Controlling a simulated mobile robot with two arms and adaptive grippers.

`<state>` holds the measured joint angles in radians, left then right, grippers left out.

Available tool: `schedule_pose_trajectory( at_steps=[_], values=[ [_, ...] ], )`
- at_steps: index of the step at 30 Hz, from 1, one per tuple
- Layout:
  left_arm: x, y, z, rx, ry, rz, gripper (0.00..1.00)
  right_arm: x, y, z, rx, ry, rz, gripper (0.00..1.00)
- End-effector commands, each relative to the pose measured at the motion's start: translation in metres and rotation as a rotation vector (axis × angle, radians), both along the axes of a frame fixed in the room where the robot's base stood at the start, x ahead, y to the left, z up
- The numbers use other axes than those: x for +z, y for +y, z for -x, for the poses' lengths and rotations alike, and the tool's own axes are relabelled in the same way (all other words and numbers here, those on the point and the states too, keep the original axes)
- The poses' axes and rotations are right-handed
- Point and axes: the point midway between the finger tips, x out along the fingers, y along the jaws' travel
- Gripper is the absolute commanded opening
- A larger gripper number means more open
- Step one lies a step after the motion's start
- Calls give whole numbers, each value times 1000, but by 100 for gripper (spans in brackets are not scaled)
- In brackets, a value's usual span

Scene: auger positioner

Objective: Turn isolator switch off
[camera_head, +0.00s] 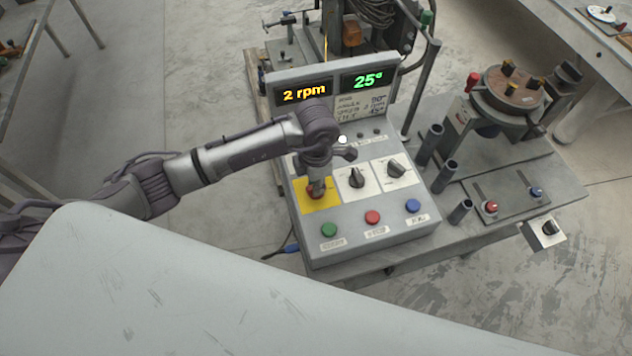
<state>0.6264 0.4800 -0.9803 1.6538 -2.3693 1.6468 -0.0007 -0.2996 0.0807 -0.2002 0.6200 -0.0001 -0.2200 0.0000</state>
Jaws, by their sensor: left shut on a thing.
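The control box (345,248) stands on a grey table with a display above it reading "2 rpm" and "25°". The isolator switch (311,194) is a red knob on a yellow plate (328,202) at the left of the box's upper row. My left gripper (317,187) points down over the yellow plate and is shut on this red knob, hiding most of it. The knob's angle cannot be made out. My right gripper is not in view.
Two black rotary knobs (356,177) (396,169) sit right of the yellow plate. Green (329,229), red (373,217) and blue (413,206) buttons line the box's front. A round rotary fixture (508,92) and upright dark tubes (431,143) stand to the right.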

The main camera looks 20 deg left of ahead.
Motion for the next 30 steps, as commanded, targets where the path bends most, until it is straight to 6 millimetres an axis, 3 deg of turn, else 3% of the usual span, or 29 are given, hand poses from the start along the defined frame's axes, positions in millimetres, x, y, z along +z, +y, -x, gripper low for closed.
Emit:
schedule_pose_trajectory(
  at_steps=[30],
  values=[
    [0, 0, -2, 921, -4, 2, 0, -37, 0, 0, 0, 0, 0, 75]
  ],
)
